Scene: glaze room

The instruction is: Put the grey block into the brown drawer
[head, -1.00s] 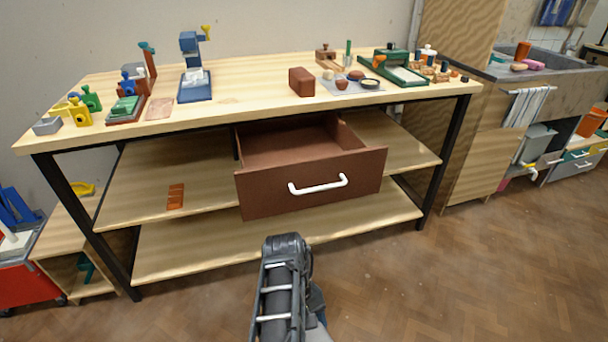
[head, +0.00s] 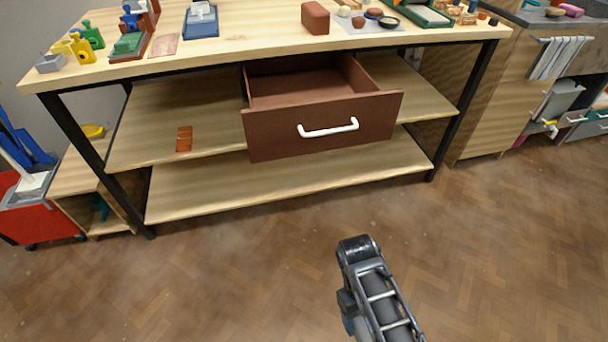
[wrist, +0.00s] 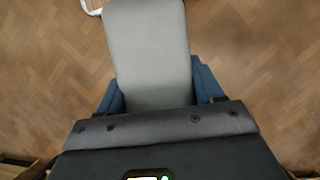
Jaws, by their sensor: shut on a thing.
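A long grey block (wrist: 146,45) fills the middle of the wrist view. My gripper (wrist: 154,88) is shut on it, with a blue finger on each side and the block reaching out beyond them over the floor. The brown drawer (head: 322,128) hangs under the bench top in the head view, pulled open, with a white handle on its front. The visible part of its inside looks empty. In the head view my arm is low and in front of the drawer, apart from it; the block is hidden there.
The wooden bench (head: 240,52) has a crowded top, with a brown block (head: 315,18) above the drawer. An orange-brown piece (head: 184,139) lies on the shelf at left. A red cart (head: 40,210) stands far left. The floor before the bench is clear.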

